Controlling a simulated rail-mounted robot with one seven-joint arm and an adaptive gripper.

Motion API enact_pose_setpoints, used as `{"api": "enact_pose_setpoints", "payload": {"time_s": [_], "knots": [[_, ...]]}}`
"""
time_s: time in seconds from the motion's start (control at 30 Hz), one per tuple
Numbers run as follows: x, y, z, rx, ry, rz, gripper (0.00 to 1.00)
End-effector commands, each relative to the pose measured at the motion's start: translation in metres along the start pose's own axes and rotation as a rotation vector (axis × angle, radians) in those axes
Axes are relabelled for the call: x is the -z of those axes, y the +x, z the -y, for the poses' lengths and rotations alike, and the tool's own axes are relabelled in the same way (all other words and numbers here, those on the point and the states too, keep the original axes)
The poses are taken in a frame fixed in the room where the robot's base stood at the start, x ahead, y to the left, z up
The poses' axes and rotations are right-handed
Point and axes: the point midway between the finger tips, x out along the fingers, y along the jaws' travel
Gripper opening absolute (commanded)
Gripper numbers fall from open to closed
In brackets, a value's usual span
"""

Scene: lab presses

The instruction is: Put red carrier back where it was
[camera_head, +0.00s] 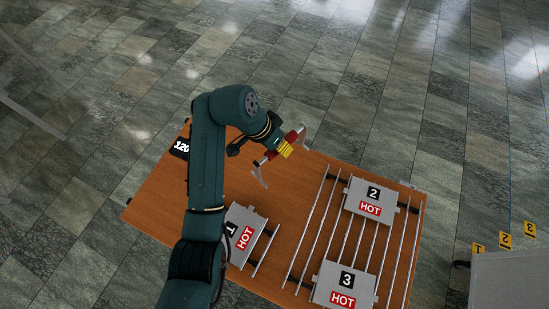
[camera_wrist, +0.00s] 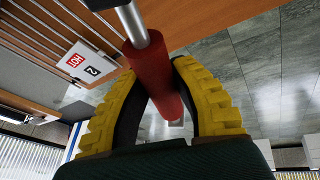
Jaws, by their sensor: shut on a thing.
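The red carrier (camera_head: 292,136) is a red bar with grey metal ends. My gripper (camera_head: 285,149) has yellow fingers and is shut around the middle of the red bar, holding it above the far part of the wooden table (camera_head: 310,170). In the wrist view, the carrier's red grip (camera_wrist: 150,70) lies between the two yellow fingers of my gripper (camera_wrist: 160,75), with a metal rod running up from it. The carrier's lower grey end (camera_head: 260,176) hangs over bare wood. The fingers hide part of the red bar.
Grey plates marked HOT stand on the table: plate 1 (camera_head: 242,240), plate 2 (camera_head: 369,199) and plate 3 (camera_head: 345,284), among metal rails (camera_head: 330,215). A black 120 sign (camera_head: 180,149) is at the left corner. A grey box (camera_head: 510,280) with yellow number tags (camera_head: 504,241) is right.

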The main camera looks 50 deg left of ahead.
Motion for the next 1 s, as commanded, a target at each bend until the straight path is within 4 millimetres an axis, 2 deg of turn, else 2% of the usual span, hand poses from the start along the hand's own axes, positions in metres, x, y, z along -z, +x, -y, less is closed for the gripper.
{"api": "enact_pose_setpoints", "payload": {"time_s": [0.03, 0.07, 0.23, 0.8, 1.0], "knots": [[-0.002, 0.004, 0.013, 0.006, 0.000, -0.007, 0.00], [-0.003, 0.002, 0.017, 0.007, -0.001, -0.007, 0.00], [-0.006, -0.001, 0.027, 0.005, -0.003, -0.002, 0.00], [-0.037, 0.081, 0.044, 0.006, -0.003, -0.002, 0.00], [-0.037, 0.083, 0.045, 0.009, -0.001, -0.005, 0.00]]}}
